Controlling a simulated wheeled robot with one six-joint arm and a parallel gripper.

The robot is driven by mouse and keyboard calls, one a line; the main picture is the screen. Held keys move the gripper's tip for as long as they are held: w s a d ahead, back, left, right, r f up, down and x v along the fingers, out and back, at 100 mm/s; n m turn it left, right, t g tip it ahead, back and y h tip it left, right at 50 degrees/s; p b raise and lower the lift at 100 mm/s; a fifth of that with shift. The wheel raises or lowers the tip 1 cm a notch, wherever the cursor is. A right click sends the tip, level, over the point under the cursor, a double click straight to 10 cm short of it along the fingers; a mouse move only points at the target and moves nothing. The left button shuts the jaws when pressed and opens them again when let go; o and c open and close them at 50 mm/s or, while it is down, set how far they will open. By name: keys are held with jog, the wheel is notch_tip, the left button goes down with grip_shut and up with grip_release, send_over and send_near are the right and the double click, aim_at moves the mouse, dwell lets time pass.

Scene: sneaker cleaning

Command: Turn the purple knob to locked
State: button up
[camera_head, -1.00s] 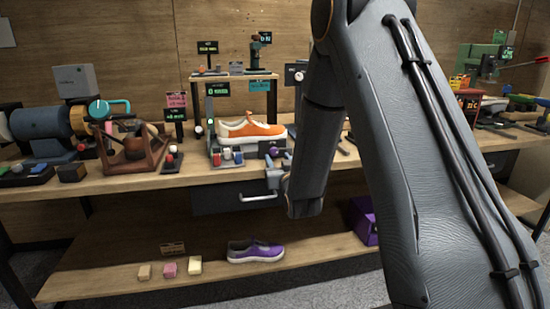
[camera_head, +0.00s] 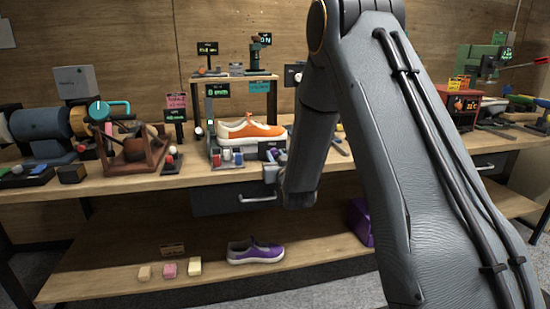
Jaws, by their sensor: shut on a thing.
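The purple knob (camera_head: 282,155) shows as a small patch of purple at the front of the bench, right of the shoe stand's buttons. My gripper (camera_head: 272,170) is at the bench's front edge, right at the knob, and is shut on it. The jaws are tiny here and my forearm hides the right side, so the knob's exact angle and any lock marking cannot be read. A dark label box (camera_head: 271,150) stands just behind the knob.
An orange and white sneaker (camera_head: 250,131) sits on a stand behind the gripper. A drawer handle (camera_head: 257,198) is just below it. A purple sneaker (camera_head: 255,251) and several small blocks lie on the lower shelf (camera_head: 110,284). Machines crowd the bench's left.

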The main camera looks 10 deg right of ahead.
jog(key=shift+m, duration=0.7)
jog(key=o, duration=1)
jog(key=shift+o, duration=0.2)
jog(key=s, duration=0.8)
